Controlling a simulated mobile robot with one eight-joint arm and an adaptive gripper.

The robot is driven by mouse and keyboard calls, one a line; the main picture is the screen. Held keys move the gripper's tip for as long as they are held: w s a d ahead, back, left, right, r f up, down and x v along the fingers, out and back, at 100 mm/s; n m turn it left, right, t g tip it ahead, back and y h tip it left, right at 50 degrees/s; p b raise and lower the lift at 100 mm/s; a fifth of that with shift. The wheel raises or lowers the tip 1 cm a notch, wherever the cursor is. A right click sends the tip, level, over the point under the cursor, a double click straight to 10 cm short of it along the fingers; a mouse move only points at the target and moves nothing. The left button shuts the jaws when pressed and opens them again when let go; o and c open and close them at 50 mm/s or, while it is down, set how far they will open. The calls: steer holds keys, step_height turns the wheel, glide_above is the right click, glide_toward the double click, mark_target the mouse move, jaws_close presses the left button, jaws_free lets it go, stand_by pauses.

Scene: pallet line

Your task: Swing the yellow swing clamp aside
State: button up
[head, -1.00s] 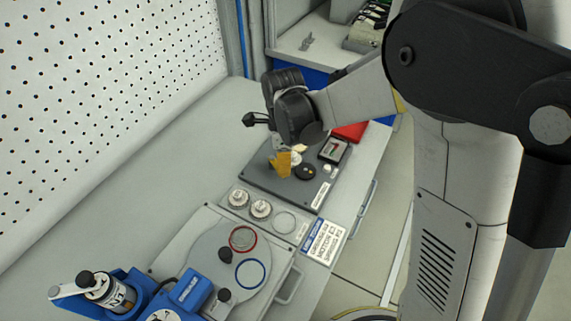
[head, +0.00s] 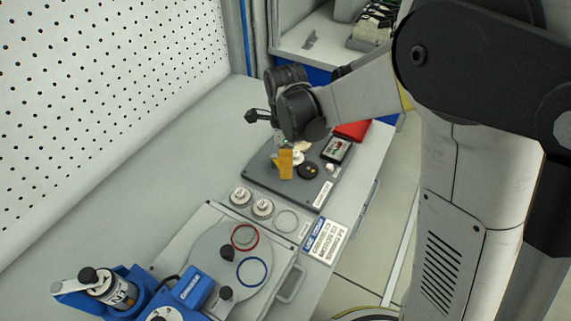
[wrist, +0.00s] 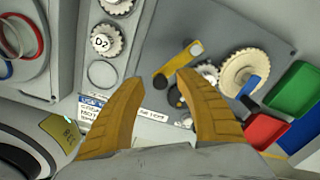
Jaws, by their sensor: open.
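The yellow swing clamp (wrist: 182,62) shows in the wrist view as a flat bar lying at a slant on the dark grey plate (wrist: 226,22). In the head view my gripper (head: 286,163) hangs over the plate, and I cannot make out the clamp separately from the fingers.
A large cream gear (wrist: 243,72) and a smaller pale gear (wrist: 207,72) sit beside the clamp. Green (wrist: 293,90) and red (wrist: 264,132) bins lie to the right. A round turntable (head: 207,262) and blue fixtures (head: 193,287) stand nearer. The bench along the pegboard is clear.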

step_height(320, 180, up, 12)
steer(key=shift+f, duration=0.25)
stand_by(0.4)
steer(key=s+d+r+n+t, duration=0.2)
steer(key=s+d+n+t, duration=0.5)
steer(key=s+d+n, duration=0.8)
steer(key=n, duration=0.3)
steer(key=shift+d+r, duration=0.2)
steer(key=shift+r, duration=0.1)
